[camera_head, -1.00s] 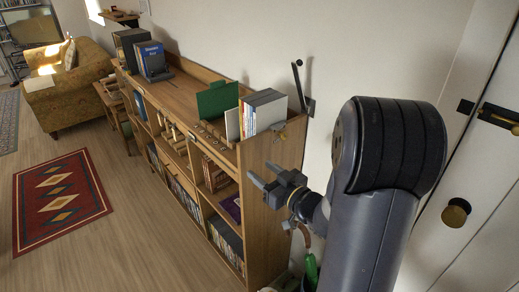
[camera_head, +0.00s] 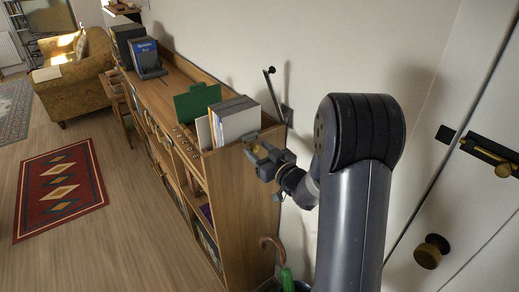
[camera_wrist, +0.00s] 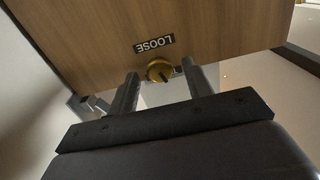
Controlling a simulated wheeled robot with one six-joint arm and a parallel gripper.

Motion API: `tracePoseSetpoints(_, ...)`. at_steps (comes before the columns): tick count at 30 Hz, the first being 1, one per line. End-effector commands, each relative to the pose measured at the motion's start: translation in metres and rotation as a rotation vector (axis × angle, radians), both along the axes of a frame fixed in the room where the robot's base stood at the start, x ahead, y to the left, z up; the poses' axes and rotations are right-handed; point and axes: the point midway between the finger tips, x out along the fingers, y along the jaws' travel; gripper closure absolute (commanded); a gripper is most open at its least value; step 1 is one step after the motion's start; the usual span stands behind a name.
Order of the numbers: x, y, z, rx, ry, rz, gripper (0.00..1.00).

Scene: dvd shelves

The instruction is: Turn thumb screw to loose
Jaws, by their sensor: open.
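The brass thumb screw (camera_wrist: 158,69) sits on the wooden end panel of the shelf, in the upper middle of the wrist view. A dark mark shows on its face, toward the lower right. A black label (camera_wrist: 154,44) reading LOOSE appears upside down just above it in that view. My gripper (camera_wrist: 160,72) is open, with one finger on each side of the screw. I cannot tell whether either finger touches it. In the head view my gripper (camera_head: 259,156) is at the near upper end of the shelf, partly hiding the screw (camera_head: 261,150).
The wooden shelf (camera_head: 183,100) carries white and grey cases (camera_head: 235,120), a green panel (camera_head: 196,101) and blue cases (camera_head: 146,56). An umbrella (camera_head: 284,275) is below my gripper. Open floor and a red rug (camera_head: 60,190) lie left.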

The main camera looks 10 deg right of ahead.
Motion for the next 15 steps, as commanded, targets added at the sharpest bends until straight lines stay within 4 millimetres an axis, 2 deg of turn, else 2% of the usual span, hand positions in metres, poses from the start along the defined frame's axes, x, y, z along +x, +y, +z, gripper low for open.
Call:
tracePoseSetpoints(8,0.0013,0.0006,-0.0005,0.0,0.0,0.0,0.52)
tracePoseSetpoints(15,0.001,0.0006,-0.0003,0.0,0.0,0.0,0.72)
